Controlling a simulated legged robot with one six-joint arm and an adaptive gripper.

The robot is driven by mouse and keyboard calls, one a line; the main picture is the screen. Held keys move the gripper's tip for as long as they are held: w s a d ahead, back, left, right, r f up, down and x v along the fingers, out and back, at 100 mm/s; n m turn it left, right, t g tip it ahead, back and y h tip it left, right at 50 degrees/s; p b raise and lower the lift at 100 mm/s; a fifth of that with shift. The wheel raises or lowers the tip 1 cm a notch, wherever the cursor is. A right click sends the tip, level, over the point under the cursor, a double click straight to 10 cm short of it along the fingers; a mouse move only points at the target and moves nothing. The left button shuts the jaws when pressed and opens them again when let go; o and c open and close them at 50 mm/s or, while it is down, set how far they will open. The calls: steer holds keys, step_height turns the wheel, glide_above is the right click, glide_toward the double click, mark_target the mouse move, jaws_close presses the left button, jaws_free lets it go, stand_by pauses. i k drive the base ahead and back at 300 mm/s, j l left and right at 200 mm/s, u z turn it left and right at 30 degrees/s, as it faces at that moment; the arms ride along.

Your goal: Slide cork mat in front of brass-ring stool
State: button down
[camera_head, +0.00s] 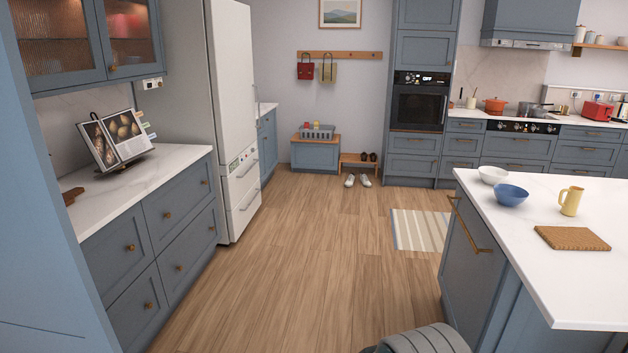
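The cork mat (572,238) is a flat brown rectangle lying on the white top of the island at the right. It lies close to the island's near edge, with bare worktop around it. A grey, ribbed, rounded shape (425,340) shows at the bottom edge, beside the island. It looks like a padded stool back, but most of it is cut off and I see no brass ring on it. I cannot tell whether it is the brass-ring stool. My gripper is not in view.
A striped rug (422,230) lies beside the island. The wooden floor (300,260) between the left counter (150,190) and island is open.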

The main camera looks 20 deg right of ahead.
mark_target(564, 238)
steer(key=i+l+z, duration=0.1)
steer(key=i+z, duration=0.8)
steer(key=i+j+z, duration=0.2)
steer(key=i+z, duration=0.3)
steer(key=i+l+z, duration=0.2)
steer(key=i+z, duration=0.25)
steer(key=i, duration=0.3)
steer(key=i+z, duration=0.45)
steer(key=i, duration=0.35)
